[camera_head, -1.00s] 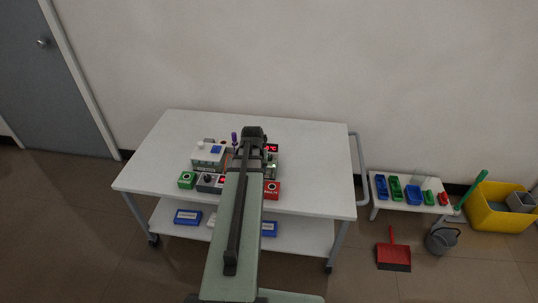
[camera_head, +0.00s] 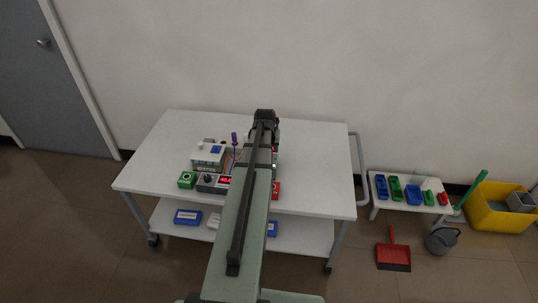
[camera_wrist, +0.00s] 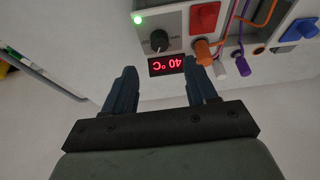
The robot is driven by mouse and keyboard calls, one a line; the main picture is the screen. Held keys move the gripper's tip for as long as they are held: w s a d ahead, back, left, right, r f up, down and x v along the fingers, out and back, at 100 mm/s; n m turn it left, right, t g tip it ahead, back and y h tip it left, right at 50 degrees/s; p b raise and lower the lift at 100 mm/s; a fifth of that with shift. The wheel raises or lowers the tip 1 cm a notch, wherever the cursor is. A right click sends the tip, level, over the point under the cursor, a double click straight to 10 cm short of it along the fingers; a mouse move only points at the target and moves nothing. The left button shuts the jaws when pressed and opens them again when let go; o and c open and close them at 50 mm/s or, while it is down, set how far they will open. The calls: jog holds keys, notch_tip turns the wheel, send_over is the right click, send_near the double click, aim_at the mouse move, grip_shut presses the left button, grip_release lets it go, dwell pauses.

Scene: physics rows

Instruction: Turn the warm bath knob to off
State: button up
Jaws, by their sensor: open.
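In the wrist view, a round black knob (camera_wrist: 159,38) sits on a grey panel above a red display (camera_wrist: 166,65) that shows 40 °C upside down. The small print beside the knob is too small to read. A green lamp (camera_wrist: 138,19) is lit at the panel's left. My gripper (camera_wrist: 160,70) is open and empty, its two dark fingers apart below the knob, with the display between their tips. They do not appear to touch the knob. In the head view my arm hides this knob and display, and the fingers cannot be made out.
In the head view, another box with a dark knob (camera_head: 208,179), a green button box (camera_head: 187,179) and a white device (camera_head: 208,157) crowd the white table (camera_head: 313,165). The table's right side is clear.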

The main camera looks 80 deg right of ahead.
jog(key=x, duration=0.8)
jog(key=shift+f, duration=0.1)
jog(key=c, duration=1.1)
